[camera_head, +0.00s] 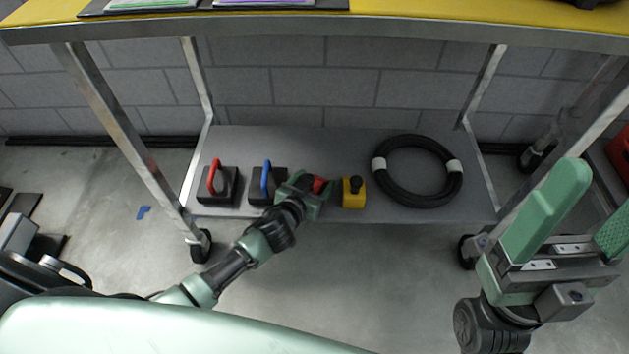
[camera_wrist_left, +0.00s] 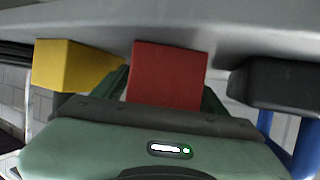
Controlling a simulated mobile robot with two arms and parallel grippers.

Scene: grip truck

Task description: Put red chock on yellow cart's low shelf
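The red chock (camera_head: 319,184) is at the front of the yellow cart's grey low shelf (camera_head: 330,150). My left gripper (camera_head: 312,190) reaches it from the front left, with its green fingers on both sides. In the left wrist view the red chock (camera_wrist_left: 167,75) fills the space between the fingers, which look closed against its sides. The chock's edge meets the grey shelf surface there; I cannot tell whether it bears fully on it. My right gripper (camera_head: 585,222) is open and empty in front of the cart's right leg.
On the shelf, a yellow block with a black knob (camera_head: 354,192) stands right of the chock. A blue-handled black block (camera_head: 268,184) is left, then a red-handled one (camera_head: 217,185). A black cable coil (camera_head: 417,171) lies right.

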